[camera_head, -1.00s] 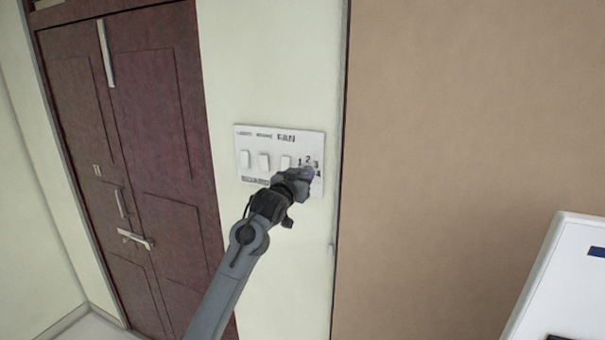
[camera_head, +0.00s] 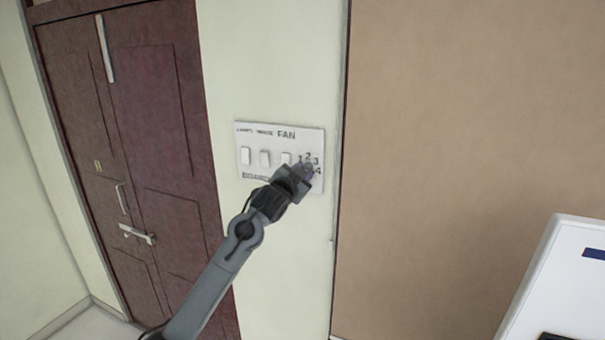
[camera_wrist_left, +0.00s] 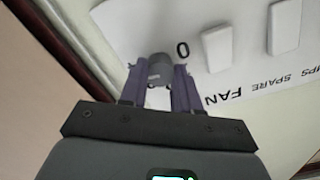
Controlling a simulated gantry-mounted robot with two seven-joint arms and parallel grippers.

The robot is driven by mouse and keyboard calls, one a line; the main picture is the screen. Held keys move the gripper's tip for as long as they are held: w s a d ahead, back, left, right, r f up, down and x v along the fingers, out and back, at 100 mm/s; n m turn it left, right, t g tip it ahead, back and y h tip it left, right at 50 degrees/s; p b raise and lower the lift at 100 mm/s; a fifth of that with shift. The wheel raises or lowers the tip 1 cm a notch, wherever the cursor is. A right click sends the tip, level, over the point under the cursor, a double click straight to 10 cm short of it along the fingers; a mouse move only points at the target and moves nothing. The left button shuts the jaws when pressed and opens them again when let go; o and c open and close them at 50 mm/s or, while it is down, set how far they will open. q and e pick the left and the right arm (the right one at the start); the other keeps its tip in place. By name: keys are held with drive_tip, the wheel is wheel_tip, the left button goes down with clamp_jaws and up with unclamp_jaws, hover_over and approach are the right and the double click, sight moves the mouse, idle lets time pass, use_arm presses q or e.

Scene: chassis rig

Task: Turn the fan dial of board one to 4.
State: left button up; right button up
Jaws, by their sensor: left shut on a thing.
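The white switch board (camera_head: 280,146) is on the pale wall, with "FAN" and the numbers 1 to 4 around the dial spot at its right side. My left gripper (camera_head: 306,172) is at that spot and hides most of the dial in the head view. In the left wrist view, the grey round dial (camera_wrist_left: 160,68) sits between the two purple fingers of my left gripper (camera_wrist_left: 160,82), which is shut on it. A "0" shows on the board beside the dial. The dial's exact setting cannot be read. My right gripper is not in view.
Several white rocker switches (camera_head: 264,158) sit on the board left of the dial. A dark red double door (camera_head: 150,130) with handles is to the left. A brown panel (camera_head: 470,150) is to the right, and a white object (camera_head: 570,280) is at lower right.

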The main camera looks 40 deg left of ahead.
use_arm(q)
drive_tip(key=o, duration=1.1)
drive_tip(key=shift+c, duration=0.2)
drive_tip(key=b+v, duration=0.3)
drive_tip(key=v, duration=0.7)
drive_tip(key=shift+s+d, duration=0.15)
drive_tip(key=shift+s, duration=0.2)
